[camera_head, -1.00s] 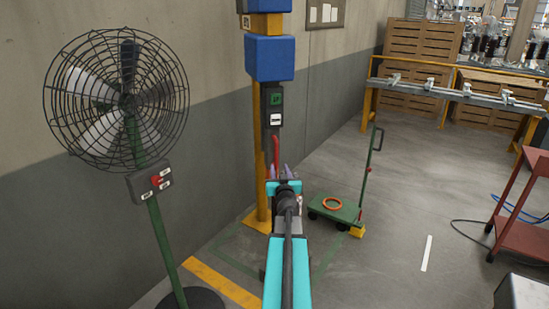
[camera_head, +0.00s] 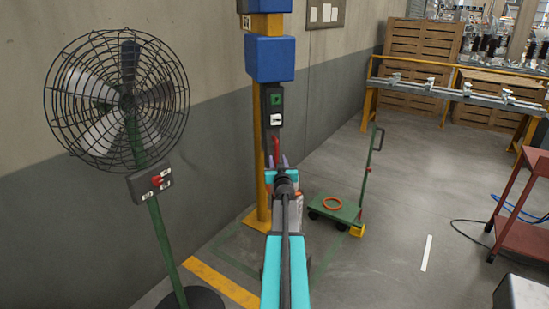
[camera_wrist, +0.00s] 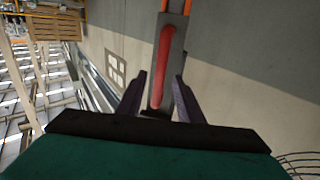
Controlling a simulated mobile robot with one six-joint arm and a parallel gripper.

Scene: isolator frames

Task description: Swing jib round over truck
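A yellow column (camera_head: 262,190) with a blue box (camera_head: 270,58) stands by the wall; I take it for the jib's post, but no jib arm shows clearly. A dark control box (camera_head: 272,107) on it has a green panel and a white switch. A red handle (camera_head: 276,148) sits below that. In the wrist view the red handle (camera_wrist: 164,62) lies on a grey plate between my fingers. My gripper (camera_wrist: 160,80) is open around the plate's near end; contact is unclear. In the head view my gripper (camera_head: 278,162) is just under the handle. The green truck (camera_head: 322,210) stands right of the column.
A caged fan (camera_head: 118,100) stands at left. A red trolley (camera_head: 525,238) and blue cable are at right. A rail bench (camera_head: 455,92) and wooden crates are behind.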

